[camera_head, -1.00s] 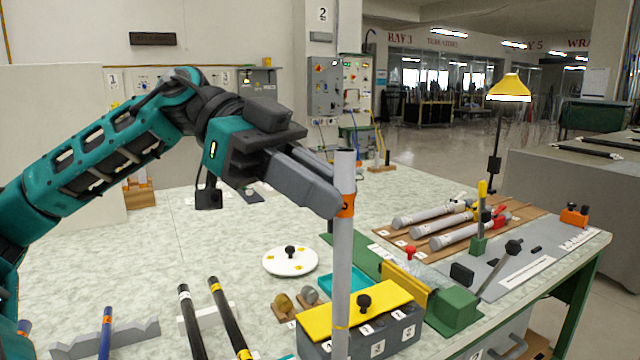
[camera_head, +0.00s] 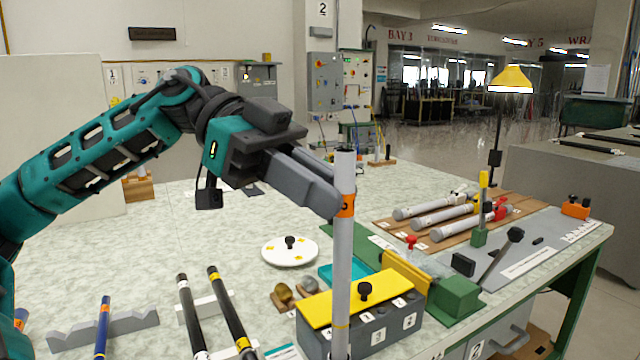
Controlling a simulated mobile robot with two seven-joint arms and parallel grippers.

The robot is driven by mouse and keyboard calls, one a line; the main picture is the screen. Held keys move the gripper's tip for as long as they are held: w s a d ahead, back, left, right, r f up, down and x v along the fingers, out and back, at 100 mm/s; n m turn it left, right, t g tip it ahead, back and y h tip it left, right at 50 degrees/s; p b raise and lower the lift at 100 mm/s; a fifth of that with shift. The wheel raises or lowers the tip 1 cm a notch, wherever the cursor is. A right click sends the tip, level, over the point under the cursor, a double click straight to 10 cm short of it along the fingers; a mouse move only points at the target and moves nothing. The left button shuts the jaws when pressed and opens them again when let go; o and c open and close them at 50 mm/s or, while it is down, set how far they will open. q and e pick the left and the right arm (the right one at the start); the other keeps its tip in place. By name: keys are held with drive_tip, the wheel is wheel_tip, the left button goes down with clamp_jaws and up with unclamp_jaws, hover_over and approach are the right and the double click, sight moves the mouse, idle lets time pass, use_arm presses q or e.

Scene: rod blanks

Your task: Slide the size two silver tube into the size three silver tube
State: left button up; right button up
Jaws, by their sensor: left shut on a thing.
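My left gripper (camera_head: 335,198) is shut on a long silver tube (camera_head: 343,255) just below its top. The tube stands upright, with an orange band near the fingers and a thin yellow line lower down. The mark on the band is too small to read. The tube passes in front of a dark grey block with a yellow top (camera_head: 318,309) and numbered labels; its lower end is at the bottom edge, so I cannot tell what it rests on. Several silver tubes (camera_head: 446,216) lie on a wooden board (camera_head: 383,224) at the right; their sizes are not readable. My right gripper is not in view.
A green and yellow fixture (camera_head: 455,297) stands right of the block. A white disc with a black knob (camera_head: 277,252) lies behind it. Black rods (camera_head: 228,310) rest on a pale cradle at the left. A lamp (camera_head: 512,80) stands at the back right. The table's left middle is clear.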

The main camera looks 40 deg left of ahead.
use_arm(q)
drive_tip(key=shift+f+b, duration=1.3)
drive_tip(key=shift+f, duration=0.25)
drive_tip(key=shift+f+b, duration=0.95)
drive_tip(key=shift+f, duration=0.1)
drive_tip(key=o, duration=0.9)
drive_tip(key=shift+r, duration=0.1)
drive_tip(key=shift+c, duration=0.2)
drive_tip(key=shift+a, duration=0.2)
drive_tip(key=b, duration=0.1)
approach(335, 247)
drive_tip(key=w+f+v, duration=0.1)
drive_tip(key=v, duration=0.4)
drive_tip(key=shift+a+r, duration=0.15)
drive_tip(key=shift+a, duration=0.05)
drive_tip(key=shift+s, duration=0.1)
